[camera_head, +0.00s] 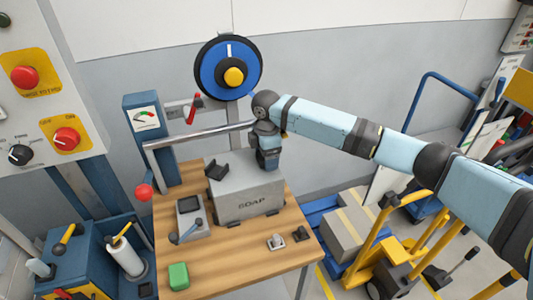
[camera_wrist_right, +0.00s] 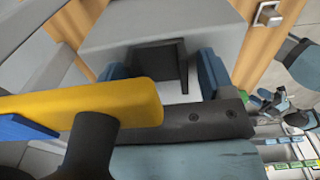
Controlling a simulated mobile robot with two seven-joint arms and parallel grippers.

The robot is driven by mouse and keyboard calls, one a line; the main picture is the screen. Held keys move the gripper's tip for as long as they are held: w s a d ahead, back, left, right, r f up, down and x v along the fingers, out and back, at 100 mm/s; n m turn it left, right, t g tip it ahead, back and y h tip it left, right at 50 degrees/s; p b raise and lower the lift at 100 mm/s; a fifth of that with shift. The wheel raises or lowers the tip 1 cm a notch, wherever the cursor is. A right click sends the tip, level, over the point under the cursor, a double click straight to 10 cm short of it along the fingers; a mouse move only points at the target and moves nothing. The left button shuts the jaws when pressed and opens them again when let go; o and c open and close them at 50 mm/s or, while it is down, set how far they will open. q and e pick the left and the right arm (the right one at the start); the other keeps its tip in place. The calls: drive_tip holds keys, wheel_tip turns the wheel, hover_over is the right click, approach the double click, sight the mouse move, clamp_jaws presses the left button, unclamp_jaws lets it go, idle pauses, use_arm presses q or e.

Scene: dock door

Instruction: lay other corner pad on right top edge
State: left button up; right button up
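The grey box marked SOAP (camera_head: 243,194) stands on the wooden table. One black corner pad (camera_head: 217,171) lies on its left top edge. My right gripper (camera_head: 268,164) points down at the box's right top edge. In the right wrist view, the other dark corner pad (camera_wrist_right: 160,66) shows between the two blue fingers of my right gripper (camera_wrist_right: 168,78), against the edge of the box (camera_wrist_right: 150,22). A narrow light gap shows on the pad's right, so the grip is unclear. The gripper hides this pad in the head view. My left gripper is out of view.
A blue wheel with a yellow hub (camera_head: 233,76) and a metal rail (camera_head: 200,137) are behind the box. A grey device (camera_head: 191,217), a green block (camera_head: 178,276) and small metal parts (camera_head: 276,242) lie on the table (camera_head: 235,265). A yellow bar (camera_wrist_right: 80,108) crosses the wrist view's foreground.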

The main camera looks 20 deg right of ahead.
drive_tip(key=shift+r, duration=0.15)
wheel_tip(320, 180, up, 12)
drive_tip(key=b, duration=0.1)
idle(0.5)
idle(0.3)
